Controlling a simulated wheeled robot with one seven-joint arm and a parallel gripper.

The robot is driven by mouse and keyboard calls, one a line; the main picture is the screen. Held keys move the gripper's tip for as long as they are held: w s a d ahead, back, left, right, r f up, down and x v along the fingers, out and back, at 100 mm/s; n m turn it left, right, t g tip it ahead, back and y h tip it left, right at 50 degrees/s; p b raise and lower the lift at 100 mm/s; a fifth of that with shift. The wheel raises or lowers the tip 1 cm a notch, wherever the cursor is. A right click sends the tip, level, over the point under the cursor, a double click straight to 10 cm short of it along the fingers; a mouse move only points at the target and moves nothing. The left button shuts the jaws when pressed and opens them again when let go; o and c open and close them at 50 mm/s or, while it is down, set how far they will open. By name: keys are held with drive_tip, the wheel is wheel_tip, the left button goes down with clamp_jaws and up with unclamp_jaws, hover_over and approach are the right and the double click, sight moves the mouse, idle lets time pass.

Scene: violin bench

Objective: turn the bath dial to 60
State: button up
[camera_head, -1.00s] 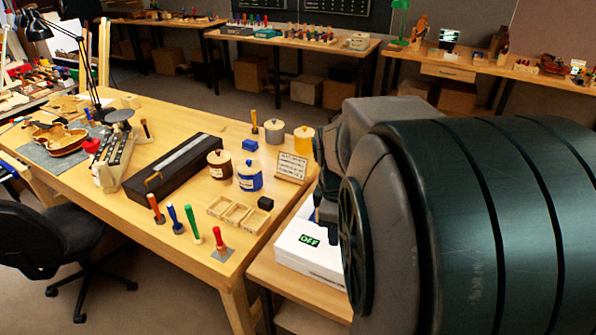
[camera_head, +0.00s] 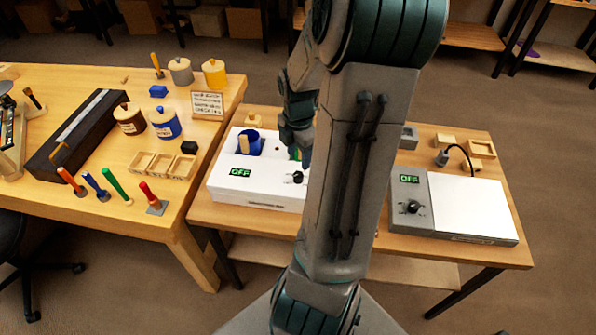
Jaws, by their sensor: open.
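The white box with a blue pot (camera_head: 247,143) set in its top, which looks like the bath (camera_head: 255,192), stands on the small wooden table. Its green display (camera_head: 241,172) reads OFF. Its black dial (camera_head: 297,177) is on the right part of the front, close beside my arm. My gripper (camera_head: 299,147) is open and points down above and behind the dial, apart from it. My forearm hides the right end of the box and part of the gripper. The dial's scale is too small to read.
A grey and white device (camera_head: 470,205) with its own OFF display and black knob (camera_head: 411,207) stands right of my arm. The workbench (camera_head: 110,220) at left holds jars, upright colored-handled tools and a small divided tray (camera_head: 160,165). Floor is clear at lower right.

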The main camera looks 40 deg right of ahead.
sight(298, 175)
wheel_tip(298, 175, down, 7)
drive_tip(key=shift+f+b, duration=0.2)
drive_tip(key=shift+b, duration=0.2)
drive_tip(key=c, duration=1)
